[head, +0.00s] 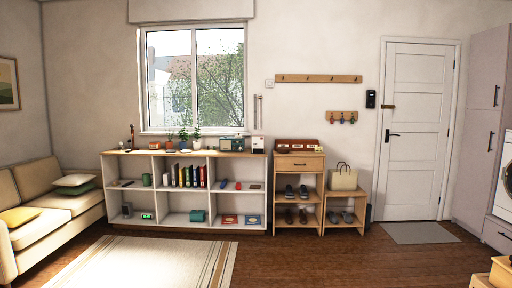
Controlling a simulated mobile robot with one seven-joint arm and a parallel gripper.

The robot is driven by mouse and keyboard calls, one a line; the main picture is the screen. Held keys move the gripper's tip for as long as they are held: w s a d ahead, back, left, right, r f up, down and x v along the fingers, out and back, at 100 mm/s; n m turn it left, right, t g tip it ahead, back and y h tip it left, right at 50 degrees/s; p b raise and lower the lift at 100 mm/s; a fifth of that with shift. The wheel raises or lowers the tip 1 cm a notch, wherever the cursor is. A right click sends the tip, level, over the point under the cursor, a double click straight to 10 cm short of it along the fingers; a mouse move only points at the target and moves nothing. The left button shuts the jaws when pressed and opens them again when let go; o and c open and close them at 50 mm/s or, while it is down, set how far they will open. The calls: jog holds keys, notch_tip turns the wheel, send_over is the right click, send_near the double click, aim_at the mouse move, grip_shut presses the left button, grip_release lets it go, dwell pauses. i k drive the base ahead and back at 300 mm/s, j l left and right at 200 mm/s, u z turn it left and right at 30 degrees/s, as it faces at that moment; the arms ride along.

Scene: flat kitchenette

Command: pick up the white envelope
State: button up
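I cannot make out a white envelope for certain from this distance. A small white upright thing (258,143) stands at the right end of the long white shelf unit's top, too small to identify. A reddish-brown holder (297,146) sits on the narrow wooden cabinet (298,164) to its right; its contents are too small to tell. My gripper is not in view.
The white shelf unit (185,153) holds books and small items under the window. A tote bag (343,178) stands on a low shoe rack (344,195). A sofa (45,208) is left, a striped rug (150,262) in front. Wooden floor (340,262) is clear before the cabinet.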

aim_at(258, 142)
jog(key=i+z, duration=0.2)
jog(key=i, duration=3.05)
jog(key=i+u, duration=0.1)
jog(key=i, duration=1.8)
jog(key=i+l+u, duration=0.15)
jog(key=i+u, duration=0.25)
jog(key=i+l+u, duration=0.4)
jog(key=i, duration=0.2)
jog(key=i+l+u, duration=0.35)
jog(key=i+l, duration=0.1)
jog(key=i, duration=0.05)
